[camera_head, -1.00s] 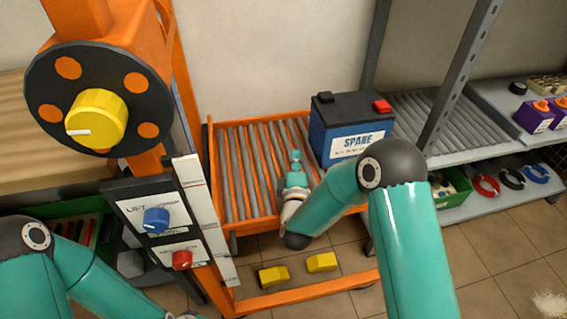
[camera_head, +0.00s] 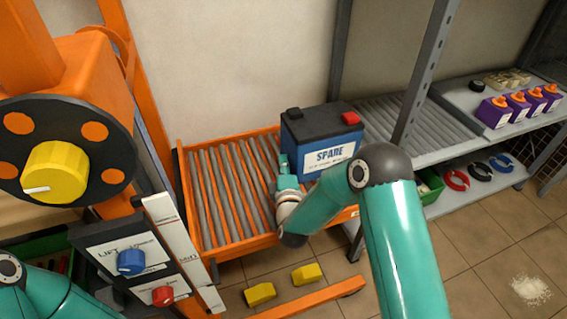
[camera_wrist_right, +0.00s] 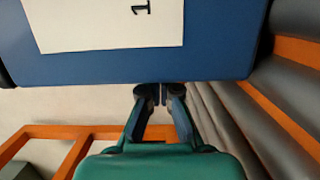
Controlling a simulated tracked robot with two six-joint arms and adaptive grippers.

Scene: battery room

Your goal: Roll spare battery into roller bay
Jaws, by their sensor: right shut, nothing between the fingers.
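The spare battery (camera_head: 330,157), blue with a black top, a red terminal cap and a white SPARE label, stands upright at the right end of the orange-framed roller tray (camera_head: 215,190). The grey roller bay (camera_head: 412,128) on the shelf lies just right of it and is empty. My right gripper (camera_head: 284,162) is shut and empty at the battery's left side. In the right wrist view its closed fingertips (camera_wrist_right: 160,92) are at the blue battery wall (camera_wrist_right: 100,68), touching or nearly so. My left arm shows at the lower left; its gripper is out of view.
A grey shelf post (camera_head: 425,80) rises in front of the bay. The lift column with a yellow knob (camera_head: 55,172) and a panel with blue (camera_head: 131,262) and red knobs stand at left. Yellow blocks (camera_head: 260,293) lie below the tray.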

